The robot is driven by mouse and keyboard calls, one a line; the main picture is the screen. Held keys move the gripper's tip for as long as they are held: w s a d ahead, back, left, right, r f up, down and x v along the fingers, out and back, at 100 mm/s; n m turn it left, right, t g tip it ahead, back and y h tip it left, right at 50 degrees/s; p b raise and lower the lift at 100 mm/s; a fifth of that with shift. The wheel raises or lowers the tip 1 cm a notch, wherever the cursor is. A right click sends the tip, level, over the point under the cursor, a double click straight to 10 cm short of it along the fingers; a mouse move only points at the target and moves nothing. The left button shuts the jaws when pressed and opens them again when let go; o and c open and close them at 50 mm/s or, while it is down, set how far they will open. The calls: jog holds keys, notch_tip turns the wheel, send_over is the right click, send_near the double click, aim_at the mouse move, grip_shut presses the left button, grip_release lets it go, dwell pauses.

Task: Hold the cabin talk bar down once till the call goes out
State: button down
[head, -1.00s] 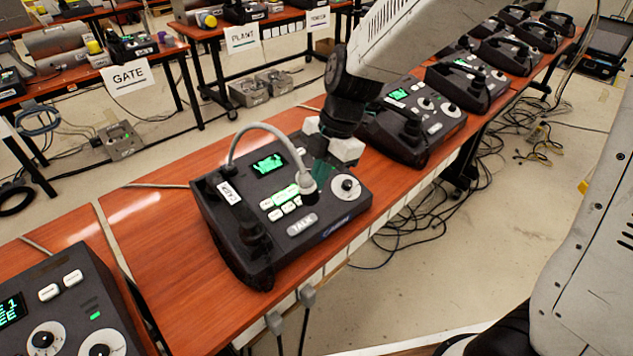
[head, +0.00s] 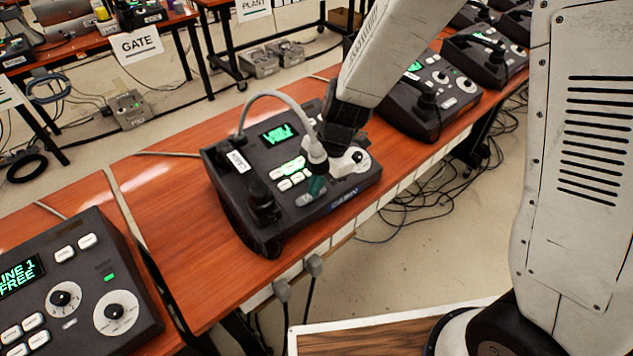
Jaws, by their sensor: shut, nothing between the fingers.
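The cabin paging phone (head: 230,194) is a dark desk unit on the orange-brown table, with a lit green screen (head: 279,134), several pale buttons, a round white dial and a gooseneck microphone (head: 268,96). The talk bar (head: 304,200) is a pale bar at the front of its panel, now mostly hidden behind my fingers. My gripper (head: 317,186) is shut and empty, pointing down over the talk bar. Whether the fingertips touch or press the bar cannot be told. The screen's text is too small to read.
Another phone (head: 66,285) at the lower left shows "LINE 1 FREE". More phones (head: 430,100) stand along the table to the right. The gooseneck microphone arches close beside my gripper. Cables hang at the table's front edge. Bare table (head: 165,200) lies left of the cabin phone.

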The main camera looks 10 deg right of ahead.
jog(key=shift+w+a+f, duration=0.1)
jog(key=shift+w+f, duration=0.05)
jog(key=shift+f, duration=0.8)
jog(key=shift+s, duration=0.2)
dwell(1.2)
jog(key=shift+r, duration=0.35)
jog(key=s+v, duration=0.1)
jog(key=v, duration=1.2)
jog(key=shift+w+r, duration=0.2)
jog(key=shift+r, duration=0.3)
jog(key=shift+a, duration=0.1)
